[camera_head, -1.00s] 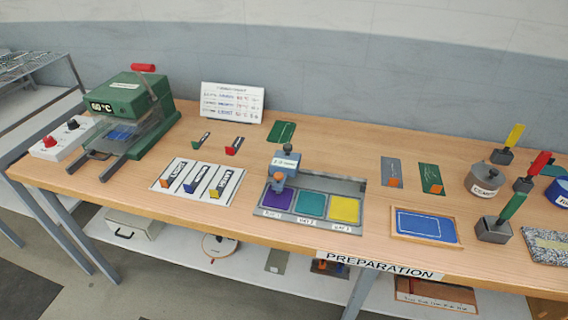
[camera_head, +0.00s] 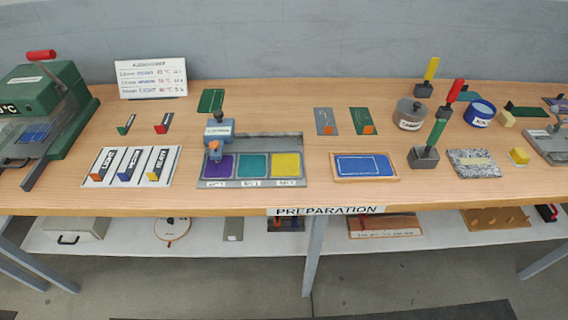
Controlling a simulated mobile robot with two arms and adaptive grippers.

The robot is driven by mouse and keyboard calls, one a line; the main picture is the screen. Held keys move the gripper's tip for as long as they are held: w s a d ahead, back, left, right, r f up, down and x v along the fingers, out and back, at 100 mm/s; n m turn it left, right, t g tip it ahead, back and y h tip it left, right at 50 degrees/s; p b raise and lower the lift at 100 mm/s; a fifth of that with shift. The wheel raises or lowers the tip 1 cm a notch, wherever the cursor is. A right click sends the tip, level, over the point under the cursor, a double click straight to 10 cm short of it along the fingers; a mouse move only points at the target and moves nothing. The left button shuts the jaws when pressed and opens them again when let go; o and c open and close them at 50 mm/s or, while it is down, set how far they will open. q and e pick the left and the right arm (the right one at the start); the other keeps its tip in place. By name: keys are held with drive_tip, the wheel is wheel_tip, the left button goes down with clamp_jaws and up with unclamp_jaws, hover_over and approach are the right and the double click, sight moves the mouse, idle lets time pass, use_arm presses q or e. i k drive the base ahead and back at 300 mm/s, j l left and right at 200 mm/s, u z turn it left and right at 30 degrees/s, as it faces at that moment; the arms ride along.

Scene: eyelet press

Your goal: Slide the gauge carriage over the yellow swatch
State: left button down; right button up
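The gauge carriage (camera_head: 217,133) is a blue-grey block with a dark knob on top and an orange piece at its front. It stands over the back part of the purple swatch (camera_head: 217,168), at the left end of a grey tray (camera_head: 262,184). The teal swatch (camera_head: 252,166) is in the middle. The yellow swatch (camera_head: 286,165) is at the right end, with nothing over it. A grey rail (camera_head: 270,142) runs behind the swatches. Neither of my grippers shows in the head view.
A card (camera_head: 140,162) with three labelled pieces lies left of the tray. A framed blue panel (camera_head: 364,166) lies to its right. A green press (camera_head: 40,95) stands at the far left. Stamps and tins, including a grey tin (camera_head: 409,115), stand to the right. Bare wood lies in front of the tray.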

sight(221, 129)
drive_tip(key=j, duration=0.7)
drive_tip(key=i+j, duration=0.15)
drive_tip(key=j, duration=0.5)
drive_tip(key=z, duration=0.05)
